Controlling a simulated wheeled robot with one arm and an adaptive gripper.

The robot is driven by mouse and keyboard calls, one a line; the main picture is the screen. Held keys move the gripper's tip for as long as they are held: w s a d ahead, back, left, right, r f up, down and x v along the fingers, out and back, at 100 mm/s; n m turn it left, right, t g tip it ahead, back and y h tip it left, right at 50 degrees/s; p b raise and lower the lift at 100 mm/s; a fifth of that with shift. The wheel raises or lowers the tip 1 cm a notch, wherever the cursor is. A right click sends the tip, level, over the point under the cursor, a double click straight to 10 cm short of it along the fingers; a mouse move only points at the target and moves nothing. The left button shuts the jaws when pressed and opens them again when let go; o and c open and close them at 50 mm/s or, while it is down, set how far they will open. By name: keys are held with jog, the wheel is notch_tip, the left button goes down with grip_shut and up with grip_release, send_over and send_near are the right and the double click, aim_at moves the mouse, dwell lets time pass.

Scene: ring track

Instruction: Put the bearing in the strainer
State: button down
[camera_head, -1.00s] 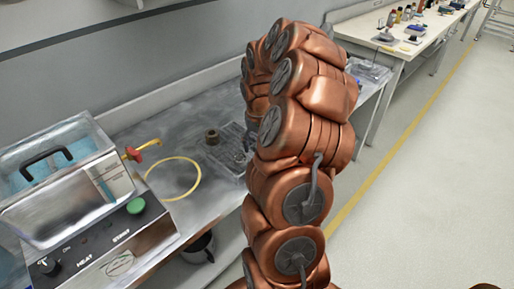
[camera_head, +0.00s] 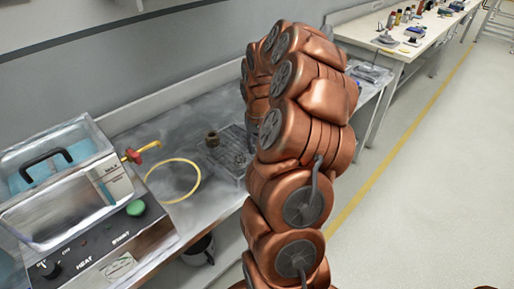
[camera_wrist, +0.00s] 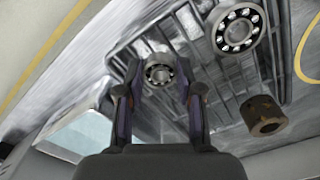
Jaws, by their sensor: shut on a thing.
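My gripper (camera_wrist: 158,80) is shut on a small steel bearing (camera_wrist: 159,74), which shows between its two fingertips in the wrist view. Below them is a grey ribbed tray (camera_wrist: 186,32) on the bench. I cannot tell how far the held bearing is from the tray. A second, larger bearing (camera_wrist: 238,30) lies at the tray's right side. In the head view my copper arm hides the gripper and the held bearing; part of the tray (camera_head: 232,150) shows beside the arm. I cannot make out a strainer for certain in either view.
A brown bushing (camera_head: 212,138) stands beside the tray; it also shows in the wrist view (camera_wrist: 263,115). A yellow loop (camera_head: 173,181) lies on the bench (camera_head: 160,130). A cleaning bath (camera_head: 60,190) with a blue tank stands at left. A dark pot (camera_head: 199,250) is under the bench.

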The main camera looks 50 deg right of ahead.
jog(key=shift+w+r+b, duration=0.1)
jog(key=shift+r+b, duration=0.25)
jog(key=shift+r, duration=1.2)
jog(key=shift+s+d+r, duration=0.1)
jog(key=shift+s+r, duration=0.1)
jog(key=shift+s, duration=0.15)
jog(key=s+d+r+b, duration=0.1)
jog(key=s+d, duration=0.3)
jog(key=s, duration=1)
jog(key=shift+s+d+r+b, duration=0.2)
jog(key=shift+s+b, duration=0.2)
jog(key=shift+b, duration=0.3)
